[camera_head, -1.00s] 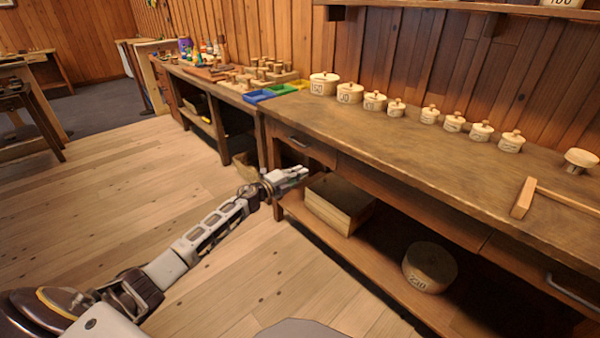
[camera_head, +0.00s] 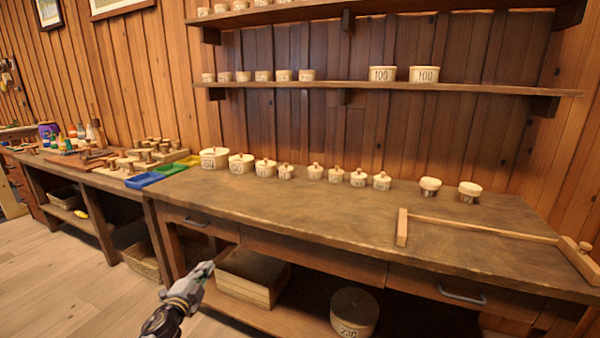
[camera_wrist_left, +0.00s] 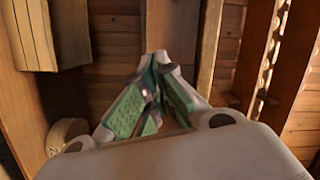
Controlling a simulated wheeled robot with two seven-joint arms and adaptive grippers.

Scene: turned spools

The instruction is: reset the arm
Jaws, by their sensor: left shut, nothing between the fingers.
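My left gripper (camera_head: 203,272) is low in the head view, in front of the workbench (camera_head: 330,213) and below its top. It is shut with nothing between its fingers. In the left wrist view its green-padded fingers (camera_wrist_left: 155,62) come together at the tips. My right gripper is not in view.
Several lidded round wooden boxes (camera_head: 241,164) stand along the back of the bench. A wooden frame piece (camera_head: 480,229) lies at the right. A box (camera_head: 250,277) and a round tub marked 230 (camera_head: 354,312) sit on the lower shelf. The bench's front middle is clear.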

